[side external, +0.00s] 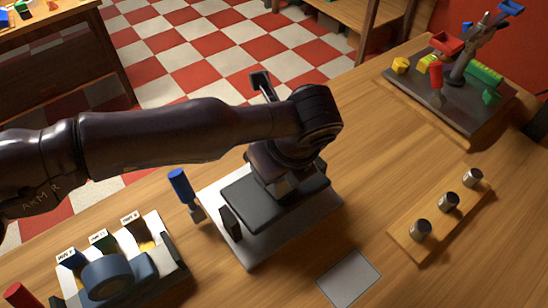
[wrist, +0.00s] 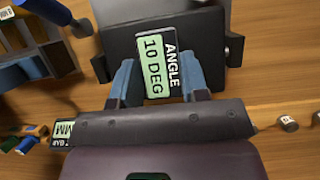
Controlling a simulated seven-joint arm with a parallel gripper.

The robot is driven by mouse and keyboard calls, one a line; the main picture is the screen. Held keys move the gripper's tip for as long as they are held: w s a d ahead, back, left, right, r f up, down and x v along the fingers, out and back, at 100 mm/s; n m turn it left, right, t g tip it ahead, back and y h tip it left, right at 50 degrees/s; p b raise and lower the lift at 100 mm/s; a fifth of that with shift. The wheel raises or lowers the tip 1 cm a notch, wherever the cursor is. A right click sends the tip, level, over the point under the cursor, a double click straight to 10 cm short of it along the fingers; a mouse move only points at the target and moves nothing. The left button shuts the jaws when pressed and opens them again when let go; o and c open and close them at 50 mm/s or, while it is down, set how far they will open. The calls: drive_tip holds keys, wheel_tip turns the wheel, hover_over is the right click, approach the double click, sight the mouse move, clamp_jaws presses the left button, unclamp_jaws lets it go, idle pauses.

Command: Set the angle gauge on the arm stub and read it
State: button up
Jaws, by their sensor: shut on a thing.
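The angle gauge (wrist: 157,63) is a small dark-framed plate with a green display reading "10 DEG" beside the word ANGLE. My gripper (wrist: 157,80) is shut on it, one blue-grey finger on each side. The gauge lies over a dark flat block (wrist: 212,38) in the wrist view; whether it touches the block is unclear. In the side view the dark block (side external: 250,205) rests on a pale grey plate (side external: 243,252) beneath my wrist. My arm hides the gauge and fingertips there. I cannot tell which part is the arm stub.
A rack (side external: 170,287) with labelled pieces stands front left, beside a blue-handled tool (side external: 180,185). A grey square (side external: 349,278) lies front centre. A wooden strip (side external: 405,238) with three metal cylinders is at right. A tray (side external: 460,125) of coloured parts stands back right.

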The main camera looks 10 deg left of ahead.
drive_tip(key=o, duration=1.1)
drive_tip(key=shift+f, duration=0.1)
drive_tip(key=shift+v, duration=3.8)
